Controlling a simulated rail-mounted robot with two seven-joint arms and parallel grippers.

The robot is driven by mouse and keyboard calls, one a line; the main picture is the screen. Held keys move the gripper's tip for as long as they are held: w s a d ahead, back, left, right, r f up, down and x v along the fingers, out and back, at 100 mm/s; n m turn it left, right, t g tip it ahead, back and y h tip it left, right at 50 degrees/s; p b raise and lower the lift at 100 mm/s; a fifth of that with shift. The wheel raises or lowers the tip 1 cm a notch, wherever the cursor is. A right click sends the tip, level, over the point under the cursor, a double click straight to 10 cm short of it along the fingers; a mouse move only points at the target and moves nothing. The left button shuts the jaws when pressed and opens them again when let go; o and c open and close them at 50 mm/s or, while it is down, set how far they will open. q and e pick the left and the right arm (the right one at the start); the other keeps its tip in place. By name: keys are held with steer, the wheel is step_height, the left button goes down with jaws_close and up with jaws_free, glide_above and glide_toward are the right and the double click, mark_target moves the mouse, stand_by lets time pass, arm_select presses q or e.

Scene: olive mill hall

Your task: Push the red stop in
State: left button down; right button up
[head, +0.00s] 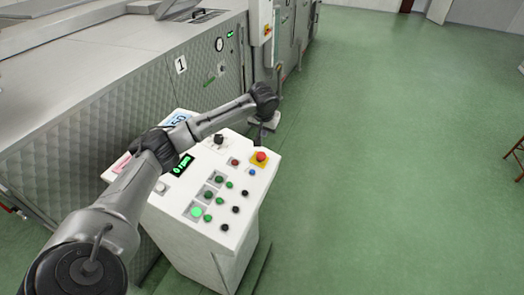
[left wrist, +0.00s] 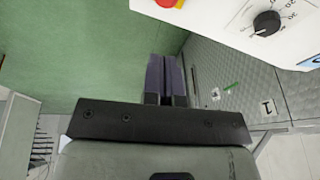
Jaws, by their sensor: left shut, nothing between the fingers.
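The red stop (head: 261,156) is a round red button on a yellow plate, at the far right corner of the white console's sloping top. It also shows, cut off, at the top edge of the left wrist view (left wrist: 168,2). My left arm reaches across the console from the lower left. My left gripper (head: 263,138) hangs by the console's far edge, just beyond the red stop in the head view. Its two fingers (left wrist: 166,78) are together and empty, apart from the stop. My right gripper is in neither view.
The white console (head: 197,240) carries several green, black, red and blue buttons, a dark knob (left wrist: 266,23) and a green display (head: 183,166). A quilted metal machine (head: 110,120) stands behind it. Green floor (head: 400,150) lies open to the right.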

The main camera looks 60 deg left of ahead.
arm_select(q)
glide_toward(262, 154)
steer(key=x, duration=0.5)
steer(key=shift+w+a+p, duration=0.15)
steer(key=shift+w+p, duration=0.15)
steer(key=shift+p, duration=0.05)
steer(key=shift+s+a+f, duration=0.1)
steer(key=shift+a+f, duration=0.1)
steer(key=shift+f, duration=0.75)
